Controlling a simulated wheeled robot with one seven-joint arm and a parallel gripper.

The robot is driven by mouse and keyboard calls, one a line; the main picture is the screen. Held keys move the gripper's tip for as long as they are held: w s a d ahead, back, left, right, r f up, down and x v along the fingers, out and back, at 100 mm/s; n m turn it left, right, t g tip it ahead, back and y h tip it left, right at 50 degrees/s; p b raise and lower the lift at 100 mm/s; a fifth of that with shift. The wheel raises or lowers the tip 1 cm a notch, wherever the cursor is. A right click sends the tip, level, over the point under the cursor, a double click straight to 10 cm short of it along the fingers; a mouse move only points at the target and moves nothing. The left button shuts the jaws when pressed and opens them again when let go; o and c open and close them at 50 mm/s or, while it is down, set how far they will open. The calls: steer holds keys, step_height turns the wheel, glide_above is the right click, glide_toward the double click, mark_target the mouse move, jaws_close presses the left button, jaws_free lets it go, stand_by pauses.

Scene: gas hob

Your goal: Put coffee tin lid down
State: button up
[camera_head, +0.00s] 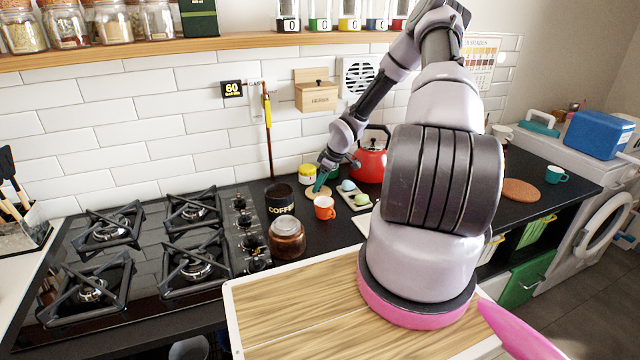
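The black coffee tin (280,207), with "COFFEE" lettering, stands upright on the dark counter just right of the hob. Its top looks dark, and I cannot tell the inside from a cover. My gripper (321,184) is low over the counter, to the right of the tin and apart from it. Green shows at its tips. A flat round tan disc (317,194) is directly below the tips. I cannot tell whether it is the tin's lid or a mat, or whether the gripper touches it. The fingers are too small to read.
An orange cup (324,208) and a brown glass jar (287,239) stand close in front. A tray with egg-like items (356,197) and a red kettle (369,161) are to the right. A yellow-white pot (308,173) is behind. The hob (150,250) fills the left.

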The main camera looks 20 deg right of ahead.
steer(key=shift+r, duration=0.1)
steer(key=s+r+m+h, duration=0.2)
steer(key=s+r, duration=0.3)
steer(key=r, duration=0.8)
steer(key=s+r+m+h, duration=0.2)
steer(key=s+r, duration=0.3)
steer(key=r, duration=0.8)
steer(key=s+a+r+m+t+y, duration=0.1)
steer(key=s+a+r+m, duration=0.3)
steer(key=s+r, duration=0.7)
steer(key=s+a+r+m+t+y, duration=0.2)
steer(key=s+a+r+m, duration=0.3)
steer(key=s+r, duration=0.6)
steer(key=shift+s+a+r+t, duration=0.35)
steer(key=shift+s+a, duration=0.35)
steer(key=shift+a, duration=0.35)
